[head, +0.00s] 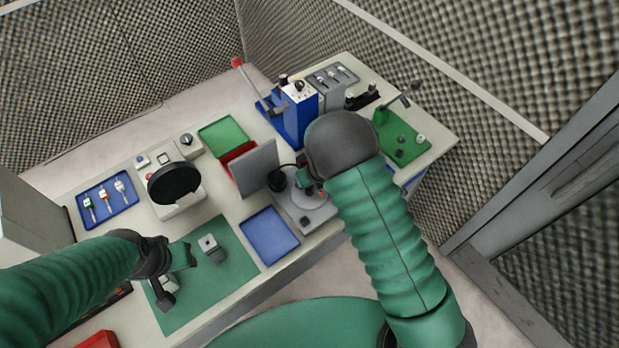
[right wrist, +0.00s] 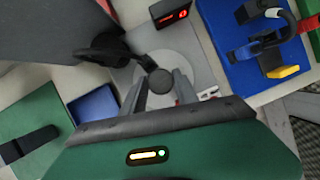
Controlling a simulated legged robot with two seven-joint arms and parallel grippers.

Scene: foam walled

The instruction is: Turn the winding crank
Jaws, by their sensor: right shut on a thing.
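The winding crank has a grey base plate (head: 320,220) with a round disc on it, near the table's front edge in the head view. In the right wrist view its pale disc (right wrist: 180,68) and dark round knob (right wrist: 161,80) show. My right gripper (right wrist: 160,92) is shut on the knob, with one finger on each side. In the head view my right arm and wrist hide much of the crank, and the gripper (head: 312,188) shows only in part. My left gripper (head: 178,275) is above the green mat; its finger gap is unclear.
A dark grey upright panel (head: 254,168) and a black round part (head: 276,180) stand left of the crank. A blue tray (head: 269,236) lies beside it. A blue machine with a red-knobbed lever (head: 238,63) stands behind. A small grey block (head: 210,246) sits on the mat (head: 225,280).

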